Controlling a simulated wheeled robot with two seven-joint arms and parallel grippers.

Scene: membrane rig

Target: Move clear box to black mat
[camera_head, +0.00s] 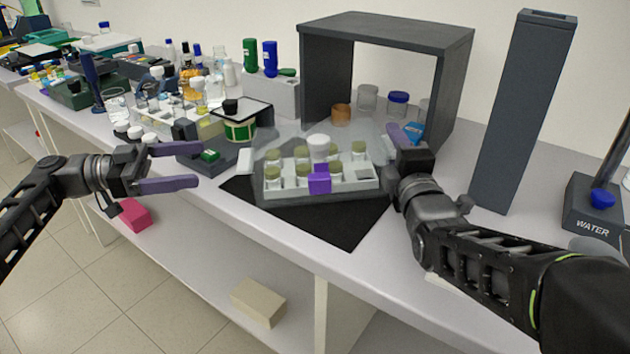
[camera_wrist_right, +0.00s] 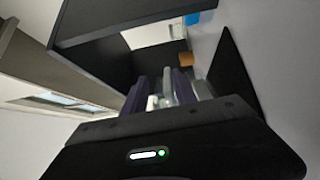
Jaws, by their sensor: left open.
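A pale tray-like box (camera_head: 330,190) holds several olive-capped vials, one white-capped vial and a purple block at its front. A see-through sheet or lid (camera_head: 275,140) spreads behind it; I cannot tell whether it is joined to the box. The box lies over the black mat (camera_head: 325,228), whose front part shows bare. My right gripper (camera_head: 400,137) is at the right end of the box, fingers pointing away; whether it touches the box is unclear. The right wrist view shows its fingers (camera_wrist_right: 170,90) with pale parts between them. My left gripper (camera_head: 170,168) is open and empty, left of the box.
A dark open frame (camera_head: 317,75) stands behind the box, with small jars inside. A tall grey column (camera_head: 522,115) stands at right, beside a WATER stand (camera_head: 590,215). Bottles and dark holders crowd the back left. A pink block (camera_head: 134,215) and beige block (camera_head: 258,302) sit below.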

